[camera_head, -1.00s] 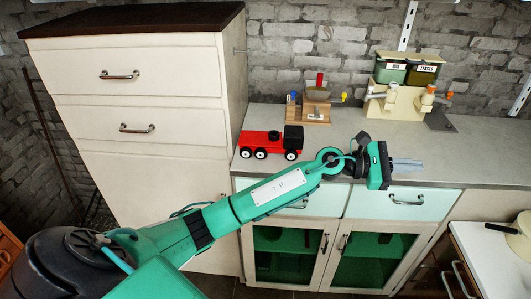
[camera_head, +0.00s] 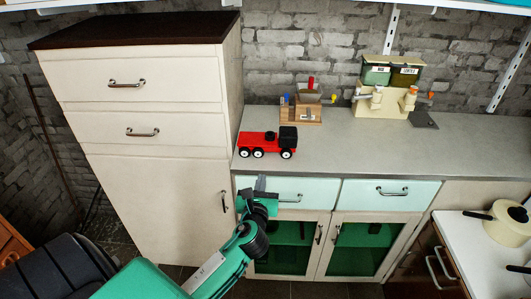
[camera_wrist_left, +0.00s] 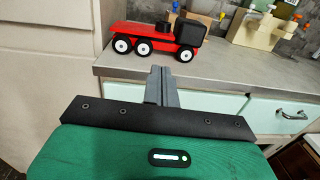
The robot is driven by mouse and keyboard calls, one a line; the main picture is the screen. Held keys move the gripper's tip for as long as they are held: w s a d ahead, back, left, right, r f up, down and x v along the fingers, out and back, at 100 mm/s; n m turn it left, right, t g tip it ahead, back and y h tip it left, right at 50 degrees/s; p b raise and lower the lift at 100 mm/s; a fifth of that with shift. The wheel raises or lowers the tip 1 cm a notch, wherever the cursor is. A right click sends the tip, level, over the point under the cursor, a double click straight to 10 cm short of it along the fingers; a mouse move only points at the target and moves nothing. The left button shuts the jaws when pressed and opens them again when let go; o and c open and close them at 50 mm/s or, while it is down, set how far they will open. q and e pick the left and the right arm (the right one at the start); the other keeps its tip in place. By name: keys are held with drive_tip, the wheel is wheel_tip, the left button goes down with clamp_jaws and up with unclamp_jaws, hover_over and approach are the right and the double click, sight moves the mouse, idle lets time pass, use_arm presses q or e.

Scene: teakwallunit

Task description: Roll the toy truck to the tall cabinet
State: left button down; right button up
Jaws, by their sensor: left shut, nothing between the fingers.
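The red toy truck (camera_head: 266,144) with a black cab and white-hubbed wheels stands upright on the grey counter (camera_head: 380,150), close to the side of the tall cream cabinet (camera_head: 150,125). A small gap shows between its rear and the cabinet. The truck also shows in the left wrist view (camera_wrist_left: 155,40), beyond my fingers. My left gripper (camera_head: 260,185) is shut and empty, in front of the counter's front edge and below the truck, not touching it. Its fingertips also show in the left wrist view (camera_wrist_left: 160,82). My right gripper is not in view.
A wooden toy block set (camera_head: 301,108) stands behind the truck, and a cream dispenser with green bins (camera_head: 388,90) stands farther right. The counter right of the truck is clear. A pot (camera_head: 505,222) sits on a white surface at lower right.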

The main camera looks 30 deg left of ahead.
use_arm(q)
drive_tip(key=p, duration=0.2)
approach(268, 147)
drive_tip(key=x, duration=0.5)
drive_tip(key=shift+w+r, duration=0.1)
drive_tip(key=shift+x, duration=0.85)
drive_tip(key=shift+p+x, duration=0.35)
drive_tip(key=shift+x, duration=0.75)
